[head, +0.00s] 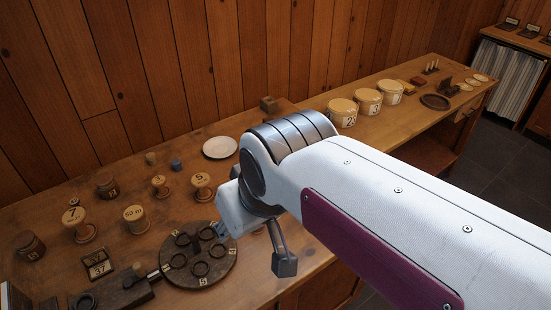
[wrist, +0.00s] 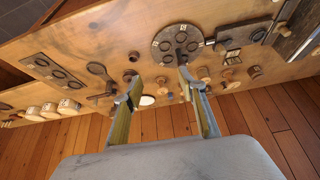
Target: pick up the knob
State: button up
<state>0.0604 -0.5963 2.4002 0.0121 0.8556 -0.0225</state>
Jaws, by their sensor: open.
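I cannot tell for certain which piece is the knob. A small reddish-brown turned piece (wrist: 133,57) stands on the table in the wrist view, left of the round dark board, and may be it. In the head view my arm seems to cover that place. A small tan piece (head: 150,158) stands beside a blue one (head: 176,164) at the back of the table. My gripper (wrist: 158,88) is open and empty, its two fingers apart above the table. In the head view it (head: 252,247) hangs by the round board's right side.
The round dark board (head: 230,262) holds several rings. Pale spools (head: 203,186) and dark jars (head: 107,186) stand to its left and behind. A white plate (head: 220,147) lies at the back. Lidded tubs (head: 342,113) stand on the far counter.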

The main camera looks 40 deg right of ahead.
jog(key=w+d+f+m, duration=0.1)
jog(key=w+d, duration=0.5)
jog(key=w, duration=0.3)
jog(key=w+d+f+m, duration=0.1)
jog(key=w+d+f, duration=0.1)
jog(key=w+d, duration=0.5)
jog(key=w+d+f+m+g+h, duration=0.1)
jog(key=w+d+f+m, duration=0.1)
jog(key=w+d+f, duration=1.1)
jog(key=d, duration=0.2)
jog(key=shift+w+d+f+h, duration=0.15)
jog(key=shift+d+f+h, duration=0.15)
jog(key=shift+d, duration=0.1)
jog(key=shift+x, duration=1.25)
jog(key=shift+w, duration=0.1)
